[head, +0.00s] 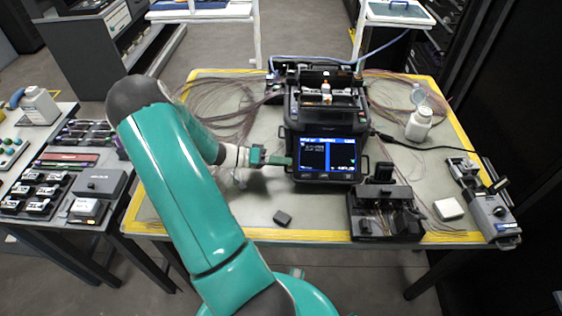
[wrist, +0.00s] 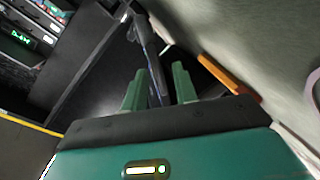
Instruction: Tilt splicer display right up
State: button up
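The splicer (head: 325,95) stands at the back middle of the table in the head view. Its lit display (head: 328,155) hangs at its front, facing forward, with a dark frame and small handles at its sides. My gripper (head: 279,160) is at the display's left edge, reaching in from the left; I cannot tell whether it touches. In the wrist view my two green fingers (wrist: 159,88) stand apart with a gap between them, and nothing is clearly held. The display is not clearly recognisable in the wrist view.
A dark device (head: 385,212) stands to the display's right front, with a white box (head: 448,209) and a grey tool (head: 490,212) beyond. A small dark block (head: 282,217) lies in front. The table's left front is clear.

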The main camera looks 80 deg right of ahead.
jog(key=shift+c, duration=0.2)
grip_shut()
jog(key=shift+s+a+r+n+y, duration=0.1)
jog(key=shift+a+r+n+y, duration=0.25)
jog(key=shift+r+n, duration=0.45)
jog(key=shift+a+r+n+y, duration=0.25)
jog(key=shift+r+n+y, duration=0.1)
jog(key=shift+r+n, duration=0.45)
jog(key=shift+o, duration=0.2)
grip_release()
